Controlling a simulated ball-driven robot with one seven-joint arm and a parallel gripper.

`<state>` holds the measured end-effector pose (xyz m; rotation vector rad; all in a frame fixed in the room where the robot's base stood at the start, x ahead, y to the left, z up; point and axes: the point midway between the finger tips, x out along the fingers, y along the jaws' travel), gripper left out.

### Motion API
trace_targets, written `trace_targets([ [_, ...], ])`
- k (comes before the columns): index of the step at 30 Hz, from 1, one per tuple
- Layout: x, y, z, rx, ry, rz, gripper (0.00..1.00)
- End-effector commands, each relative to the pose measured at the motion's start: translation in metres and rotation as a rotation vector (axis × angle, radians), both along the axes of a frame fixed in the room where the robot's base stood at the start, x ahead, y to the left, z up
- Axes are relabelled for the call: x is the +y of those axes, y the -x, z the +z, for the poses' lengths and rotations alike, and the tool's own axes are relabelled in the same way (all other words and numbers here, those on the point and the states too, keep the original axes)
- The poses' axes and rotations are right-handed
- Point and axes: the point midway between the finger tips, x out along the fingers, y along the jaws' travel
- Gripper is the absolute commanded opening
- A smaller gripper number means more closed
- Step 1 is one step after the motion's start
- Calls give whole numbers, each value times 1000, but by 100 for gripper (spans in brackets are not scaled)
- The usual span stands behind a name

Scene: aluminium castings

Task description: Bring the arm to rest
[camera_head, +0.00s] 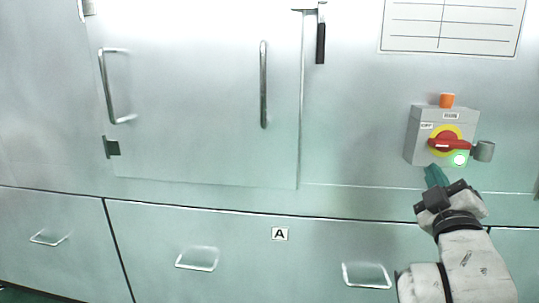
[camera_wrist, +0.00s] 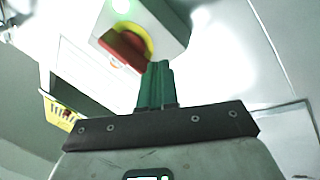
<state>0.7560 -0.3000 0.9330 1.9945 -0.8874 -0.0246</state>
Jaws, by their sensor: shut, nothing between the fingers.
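My gripper (camera_head: 433,177) is at the lower right in the head view, with its green fingers just below a grey switch box (camera_head: 424,135). The fingers are together and empty. In the wrist view my gripper (camera_wrist: 155,72) points up toward the red handle (camera_wrist: 124,50) on its yellow disc. In the head view the red handle (camera_head: 449,144) lies roughly level, and a green lamp (camera_head: 459,160) glows beside it. Whether the fingertips touch the box or handle I cannot tell.
A large pale metal cabinet fills the head view, with a door (camera_head: 200,110) bearing two upright handles. Drawers with pull handles (camera_head: 197,259) run below, one near a label "A" (camera_head: 280,234). A grey cylinder (camera_head: 484,151) sticks out at the box's right. A printed sheet (camera_head: 452,27) is above.

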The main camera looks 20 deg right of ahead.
Motion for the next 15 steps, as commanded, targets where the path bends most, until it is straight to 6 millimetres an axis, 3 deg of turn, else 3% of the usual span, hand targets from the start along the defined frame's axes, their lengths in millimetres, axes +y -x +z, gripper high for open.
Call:
trace_targets([
  [1, 12, -8, -30, 38, -99, 44, 0],
  [8, 75, -18, -170, 257, -564, 186, 0],
  [12, 126, 0, -251, 431, -822, 227, 0],
  [15, 160, 23, -299, 562, -978, 230, 0],
])
